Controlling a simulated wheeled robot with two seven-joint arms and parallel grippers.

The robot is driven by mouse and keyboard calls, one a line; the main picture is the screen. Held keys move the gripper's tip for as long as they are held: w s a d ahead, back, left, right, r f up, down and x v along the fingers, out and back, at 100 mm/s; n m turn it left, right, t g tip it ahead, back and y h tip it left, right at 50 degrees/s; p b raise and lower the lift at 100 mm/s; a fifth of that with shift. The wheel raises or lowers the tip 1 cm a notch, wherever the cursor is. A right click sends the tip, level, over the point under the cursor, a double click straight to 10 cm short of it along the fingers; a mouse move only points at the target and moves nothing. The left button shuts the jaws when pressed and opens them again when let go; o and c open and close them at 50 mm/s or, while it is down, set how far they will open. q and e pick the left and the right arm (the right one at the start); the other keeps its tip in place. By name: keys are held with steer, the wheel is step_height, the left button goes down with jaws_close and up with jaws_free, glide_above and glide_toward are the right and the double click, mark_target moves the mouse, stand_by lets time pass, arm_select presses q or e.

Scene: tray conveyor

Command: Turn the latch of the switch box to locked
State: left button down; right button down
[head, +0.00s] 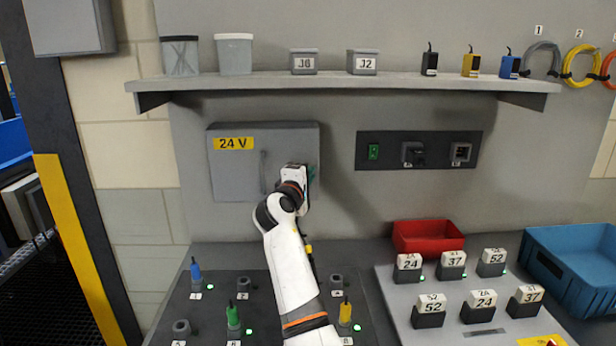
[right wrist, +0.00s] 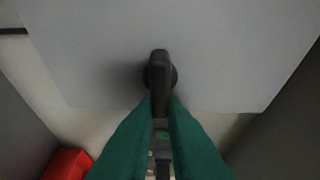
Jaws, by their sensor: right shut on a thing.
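The switch box (head: 230,182) is a grey box with a yellow 24 V label, mounted on the wall left of centre in the head view. Its door is closed and has a vertical handle. My right gripper (head: 312,172) is at the right part of the door and hides the latch in the head view. In the right wrist view, the dark latch (right wrist: 160,68) has a round base on the grey door, and its lever lies between the green fingers of my right gripper (right wrist: 160,112), which are shut on it. My left gripper is not in view.
A shelf (head: 350,82) with bins and small boxes runs above. A dark panel (head: 418,150) with a green switch is to the right. Below are a peg board, a grey tray of numbered blocks, a red bin (head: 428,237) and a blue crate (head: 575,262).

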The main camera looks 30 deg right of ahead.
steer(key=shift+m, duration=0.3)
steer(key=c, duration=1.5)
jaws_free()
steer(key=b+v, duration=0.2)
steer(key=v, duration=1)
steer(key=shift+r, duration=0.1)
